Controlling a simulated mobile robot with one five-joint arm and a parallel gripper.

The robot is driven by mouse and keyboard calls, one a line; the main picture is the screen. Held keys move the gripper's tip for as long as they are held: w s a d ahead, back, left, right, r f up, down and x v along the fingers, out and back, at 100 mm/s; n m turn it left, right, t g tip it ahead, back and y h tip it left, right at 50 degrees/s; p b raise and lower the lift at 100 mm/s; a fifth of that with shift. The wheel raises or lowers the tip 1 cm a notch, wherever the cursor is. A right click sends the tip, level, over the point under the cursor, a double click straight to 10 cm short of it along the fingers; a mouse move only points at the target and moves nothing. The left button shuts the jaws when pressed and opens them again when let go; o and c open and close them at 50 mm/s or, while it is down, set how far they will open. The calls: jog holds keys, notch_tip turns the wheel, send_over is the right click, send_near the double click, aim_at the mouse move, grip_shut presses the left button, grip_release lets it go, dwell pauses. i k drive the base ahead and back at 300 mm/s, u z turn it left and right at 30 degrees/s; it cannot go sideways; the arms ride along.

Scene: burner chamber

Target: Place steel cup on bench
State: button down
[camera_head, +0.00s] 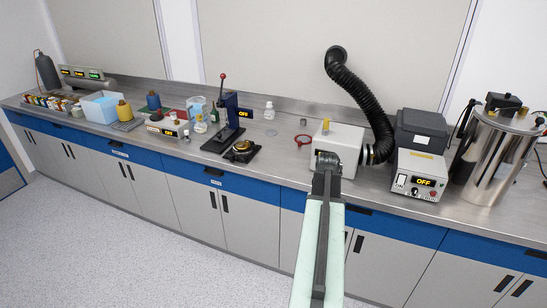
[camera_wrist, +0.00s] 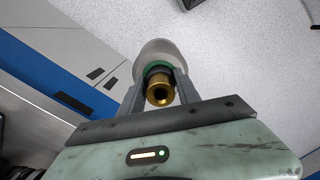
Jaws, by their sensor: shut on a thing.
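My gripper (camera_wrist: 158,78) is shut on a brass-coloured round piece (camera_wrist: 160,90) with a dark hole in its end. Behind that piece, a green ring and a pale rounded body (camera_wrist: 158,52) show between and beyond the fingers. I cannot tell whether this is the steel cup. A small grey cylinder (camera_head: 303,121) stands on the bench (camera_head: 284,150), left of the white box, too small to identify surely. In the head view my arm reaches up in front of the bench, and its fingers are hidden there.
A white box (camera_head: 345,139) with a black hose (camera_head: 362,92) stands behind my arm's end. A control unit reading OFF (camera_head: 418,178) and a shiny steel vessel (camera_head: 487,155) stand to its right. A red ring (camera_head: 304,141) and a press (camera_head: 226,125) are left. Some bench between them is clear.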

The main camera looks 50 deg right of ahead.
aim_at(281, 153)
jog(key=z, duration=0.55)
jog(key=i, duration=1)
jog(key=u, duration=0.05)
